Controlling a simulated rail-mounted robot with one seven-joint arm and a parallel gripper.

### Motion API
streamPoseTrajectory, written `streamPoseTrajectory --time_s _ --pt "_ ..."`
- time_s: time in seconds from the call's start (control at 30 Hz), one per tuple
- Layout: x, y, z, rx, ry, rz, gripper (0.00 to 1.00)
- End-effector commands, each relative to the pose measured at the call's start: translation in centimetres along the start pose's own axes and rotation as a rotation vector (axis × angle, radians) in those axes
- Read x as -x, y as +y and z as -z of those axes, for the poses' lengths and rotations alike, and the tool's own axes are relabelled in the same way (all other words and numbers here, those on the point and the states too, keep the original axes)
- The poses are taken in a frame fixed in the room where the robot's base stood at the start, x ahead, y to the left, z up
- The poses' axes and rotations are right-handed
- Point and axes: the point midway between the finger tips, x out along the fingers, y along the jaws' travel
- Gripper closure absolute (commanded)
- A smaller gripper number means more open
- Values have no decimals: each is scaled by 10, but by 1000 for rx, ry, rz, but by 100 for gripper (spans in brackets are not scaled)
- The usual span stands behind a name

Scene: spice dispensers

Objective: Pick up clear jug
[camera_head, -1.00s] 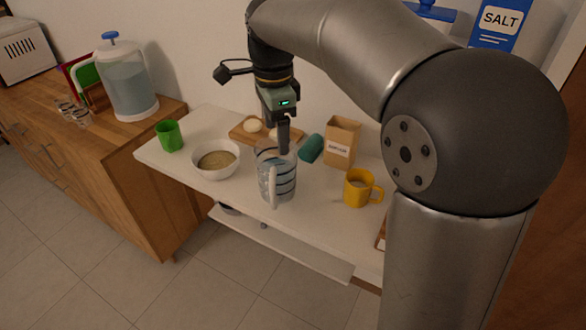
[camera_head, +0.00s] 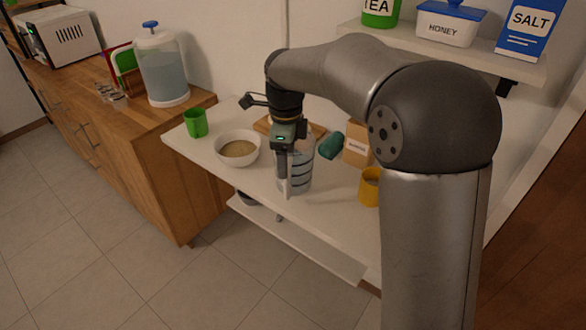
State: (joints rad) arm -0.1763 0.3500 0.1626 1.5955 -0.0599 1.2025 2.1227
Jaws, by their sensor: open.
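The clear jug (camera_head: 303,174), with dark bands around its side, stands upright on the white table (camera_head: 330,226). Its pale handle (camera_head: 288,189) faces the front. My gripper (camera_head: 283,175) points down at the jug's left front, by the top of the handle. It is open and holds nothing. The fingers look like one dark shape from here, and they cover part of the jug. I cannot tell whether they touch the handle.
A white bowl (camera_head: 238,149) and green mug (camera_head: 195,123) stand left of the jug. A yellow mug (camera_head: 369,188), partly hidden by my arm, a teal object (camera_head: 331,145) and a brown carton (camera_head: 356,143) are to the right. A wooden board (camera_head: 263,124) lies behind.

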Motion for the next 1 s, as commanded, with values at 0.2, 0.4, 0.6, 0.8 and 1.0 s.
streamPoseTrajectory --time_s 0.2,0.4,0.6,0.8,1.0 --pt "-17 0 2 0 0 -2 28" --pt "-47 0 3 -1 0 -1 28" --pt "-55 0 2 0 -1 2 28" --pt "-55 0 2 0 -1 2 47" --pt "-55 0 2 0 -1 2 100"
